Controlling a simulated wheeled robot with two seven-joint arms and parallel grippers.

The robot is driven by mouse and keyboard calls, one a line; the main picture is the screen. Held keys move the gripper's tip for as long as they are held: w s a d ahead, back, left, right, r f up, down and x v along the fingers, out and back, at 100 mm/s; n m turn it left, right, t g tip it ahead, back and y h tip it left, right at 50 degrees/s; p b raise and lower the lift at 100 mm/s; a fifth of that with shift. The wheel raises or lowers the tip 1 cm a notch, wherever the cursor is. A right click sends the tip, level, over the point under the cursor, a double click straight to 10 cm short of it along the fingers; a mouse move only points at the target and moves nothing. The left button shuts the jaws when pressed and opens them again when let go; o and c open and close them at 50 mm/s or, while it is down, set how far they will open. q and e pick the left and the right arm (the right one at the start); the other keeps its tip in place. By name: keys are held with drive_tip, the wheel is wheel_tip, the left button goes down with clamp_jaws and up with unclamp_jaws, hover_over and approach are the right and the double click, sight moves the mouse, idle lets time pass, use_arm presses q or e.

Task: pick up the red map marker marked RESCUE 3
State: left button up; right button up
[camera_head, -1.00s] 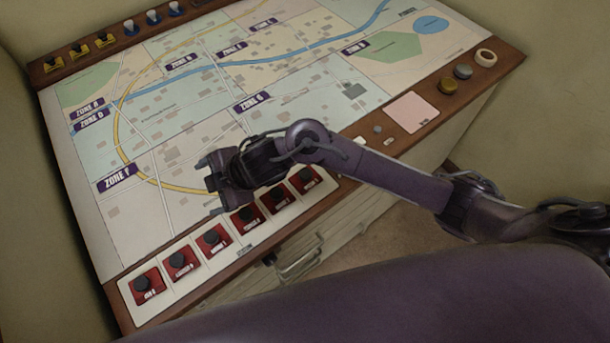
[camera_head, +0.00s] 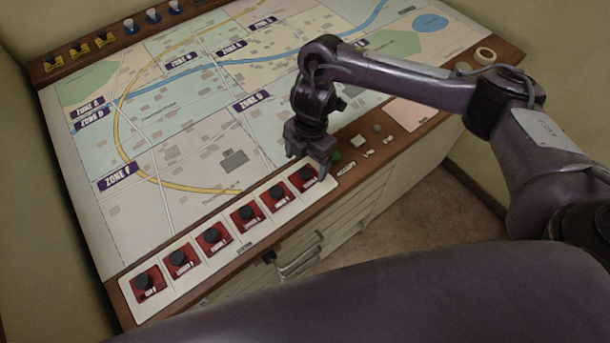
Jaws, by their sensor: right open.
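Several red map markers with black knobs stand in a row on a white tray (camera_head: 163,308) along the console's front edge. The leftmost red marker (camera_head: 147,284) and the rightmost red marker (camera_head: 306,181) are at the row's ends. Their white labels are too small to read surely, so I cannot tell which is RESCUE 3. My right gripper (camera_head: 308,166) points down with its fingers apart at the rightmost marker, partly hiding its top. I cannot tell whether it touches it. My left gripper is not in view.
The map board (camera_head: 190,140) lies flat behind the tray. A small green item (camera_head: 336,156) is beside my right gripper. A tape roll (camera_head: 485,55) lies at the right. A drawer handle (camera_head: 300,262) juts out below.

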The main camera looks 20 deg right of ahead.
sight(305, 171)
drive_tip(key=f, duration=0.4)
drive_tip(key=shift+s+a+f+b, duration=0.15)
drive_tip(key=shift+s+a+b, duration=0.05)
drive_tip(key=shift+b, duration=0.15)
drive_tip(key=c, duration=1.1)
